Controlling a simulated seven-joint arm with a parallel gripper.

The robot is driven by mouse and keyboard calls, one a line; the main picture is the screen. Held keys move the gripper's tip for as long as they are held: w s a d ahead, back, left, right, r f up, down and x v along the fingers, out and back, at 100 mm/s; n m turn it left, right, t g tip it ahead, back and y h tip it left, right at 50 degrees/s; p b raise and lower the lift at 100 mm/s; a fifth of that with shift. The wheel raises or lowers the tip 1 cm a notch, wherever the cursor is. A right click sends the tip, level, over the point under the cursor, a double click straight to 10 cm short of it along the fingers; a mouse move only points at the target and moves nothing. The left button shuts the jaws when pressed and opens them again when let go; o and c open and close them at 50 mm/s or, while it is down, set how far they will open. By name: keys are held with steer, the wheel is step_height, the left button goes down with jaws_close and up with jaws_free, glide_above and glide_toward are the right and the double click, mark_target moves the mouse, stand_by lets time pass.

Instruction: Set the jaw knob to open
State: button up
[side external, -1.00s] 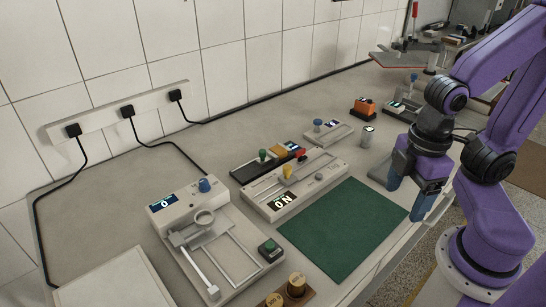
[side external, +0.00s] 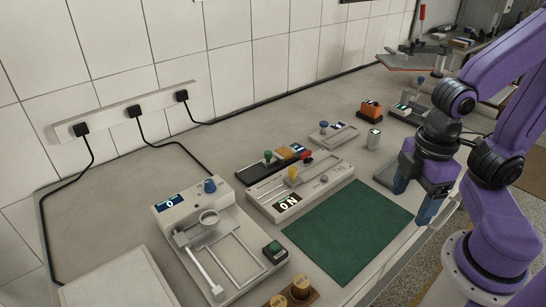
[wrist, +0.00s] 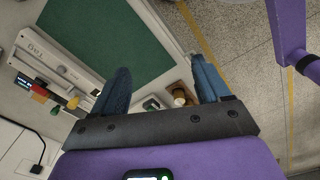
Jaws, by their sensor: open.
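Several devices carry knobs, and I cannot tell which one is the jaw knob. A blue knob (side external: 210,186) tops the white device (side external: 168,219) with a "0" display. A yellow knob (side external: 293,174) sits on the long pale device (side external: 262,212) marked "ON". Another blue knob (side external: 323,125) is on a small pale device (side external: 341,137), and one more blue knob (side external: 420,81) is on a unit beside my arm. My gripper (side external: 414,196) is open and empty, fingers down, right of the green mat. In the wrist view my gripper (wrist: 160,66) has nothing between its fingers.
The green mat (side external: 345,232) lies flat in front of the devices. A black strip with green and red knobs (side external: 250,174) lies behind the long device. The back-left bench is clear.

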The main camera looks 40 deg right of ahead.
steer(key=c, duration=0.3)
steer(key=shift+w+a, duration=0.15)
steer(key=shift+w, duration=0.05)
steer(key=shift+c, duration=0.8)
steer(key=w+a+r+m, duration=0.25)
steer(key=w+a, duration=0.25)
steer(key=w, duration=0.4)
steer(key=m, duration=0.8)
glide_above(268, 152)
step_height(268, 152, down, 18)
steer(key=shift+r, duration=0.25)
